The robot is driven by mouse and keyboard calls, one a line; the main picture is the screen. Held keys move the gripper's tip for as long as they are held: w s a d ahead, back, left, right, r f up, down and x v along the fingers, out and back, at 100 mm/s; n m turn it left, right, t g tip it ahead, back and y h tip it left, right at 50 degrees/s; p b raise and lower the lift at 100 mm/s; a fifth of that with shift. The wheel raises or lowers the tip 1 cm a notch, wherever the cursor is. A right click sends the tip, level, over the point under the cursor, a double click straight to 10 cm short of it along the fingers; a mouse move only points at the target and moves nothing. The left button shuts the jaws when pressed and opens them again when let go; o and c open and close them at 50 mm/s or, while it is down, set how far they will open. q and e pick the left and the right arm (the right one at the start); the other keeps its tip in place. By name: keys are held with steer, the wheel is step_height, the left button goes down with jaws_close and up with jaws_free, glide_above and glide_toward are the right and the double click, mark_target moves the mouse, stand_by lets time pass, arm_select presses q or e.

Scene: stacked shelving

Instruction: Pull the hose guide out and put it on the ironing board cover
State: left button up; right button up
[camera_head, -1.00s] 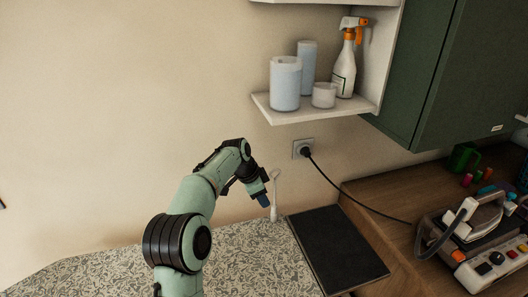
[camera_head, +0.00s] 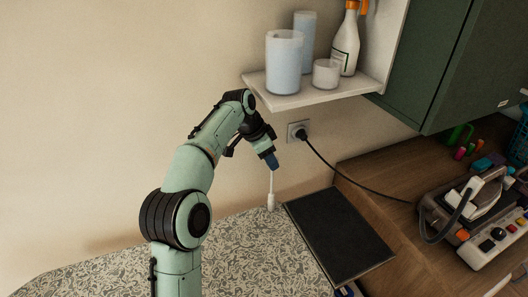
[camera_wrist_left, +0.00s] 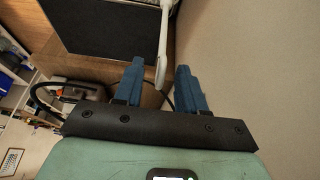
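The hose guide (camera_head: 271,198) is a thin white rod with a thicker base, standing upright at the far edge of the patterned grey ironing board cover (camera_head: 255,255). My left gripper (camera_head: 272,163) is at the top of the rod and hides its upper end. In the left wrist view the gripper (camera_wrist_left: 160,82) has its two blue fingers apart. The white hose guide (camera_wrist_left: 163,45) shows there beyond the fingertips, in line with the gap between them. I cannot tell whether a finger touches it. My right gripper is not in view.
A black rectangular panel (camera_head: 338,235) lies right of the hose guide. A white shelf (camera_head: 300,97) with containers and a spray bottle is above. A plugged cable (camera_head: 345,180) runs to the iron (camera_head: 480,200) on the wooden counter. The cover's left part is clear.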

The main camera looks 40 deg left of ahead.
arm_select(q)
steer(key=x, duration=0.3)
steer(key=shift+f, duration=0.35)
steer(key=shift+w+f, duration=0.25)
steer(key=shift+f, duration=0.05)
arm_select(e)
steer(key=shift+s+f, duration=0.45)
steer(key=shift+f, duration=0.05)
arm_select(q)
steer(key=shift+c, duration=0.3)
jaws_close()
steer(key=shift+r, duration=0.75)
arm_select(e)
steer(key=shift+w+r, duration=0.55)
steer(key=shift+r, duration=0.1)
